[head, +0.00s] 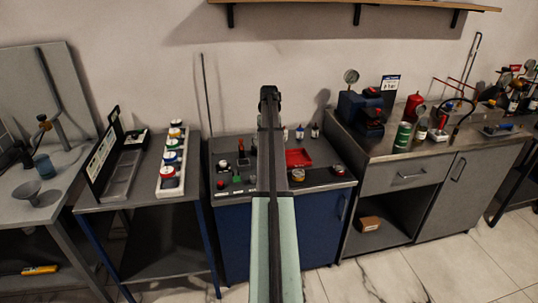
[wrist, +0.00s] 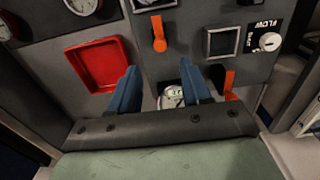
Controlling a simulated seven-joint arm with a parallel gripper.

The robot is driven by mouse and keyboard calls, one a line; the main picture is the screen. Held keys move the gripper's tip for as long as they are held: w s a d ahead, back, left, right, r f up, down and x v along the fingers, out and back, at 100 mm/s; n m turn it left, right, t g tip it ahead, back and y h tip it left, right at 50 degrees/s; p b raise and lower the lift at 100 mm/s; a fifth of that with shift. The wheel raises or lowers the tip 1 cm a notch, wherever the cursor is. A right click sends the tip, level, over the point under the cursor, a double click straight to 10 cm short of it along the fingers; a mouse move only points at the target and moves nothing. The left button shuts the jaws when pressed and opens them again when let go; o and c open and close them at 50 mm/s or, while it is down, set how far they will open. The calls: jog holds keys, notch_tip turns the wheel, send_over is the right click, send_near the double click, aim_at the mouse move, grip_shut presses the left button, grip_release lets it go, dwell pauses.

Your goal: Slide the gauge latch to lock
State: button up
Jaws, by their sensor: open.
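My gripper (head: 269,94) is raised over the middle bench in the head view. In the wrist view my gripper (wrist: 160,75) shows two blue fingers spread apart with nothing held between them. An orange lever (wrist: 158,34) stands on the panel beyond the fingertips. A second orange lever (wrist: 229,84) is beside the right finger. I cannot tell which part is the gauge latch. A round white-faced piece (wrist: 172,97) shows low between the fingers, partly hidden by my gripper. My arm hides part of the bench in the head view.
A red tray (wrist: 98,62) lies left of the fingers; it also shows in the head view (head: 299,158). A round gauge (wrist: 82,4) is at the top left. A square-framed piece (wrist: 221,42) and a FLOW label (wrist: 262,34) with a white knob are at the right.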

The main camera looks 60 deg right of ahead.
notch_tip(320, 180, down, 8)
jog(key=shift+f, duration=0.15)
dwell(0.3)
jog(key=shift+c, duration=0.4)
grip_shut()
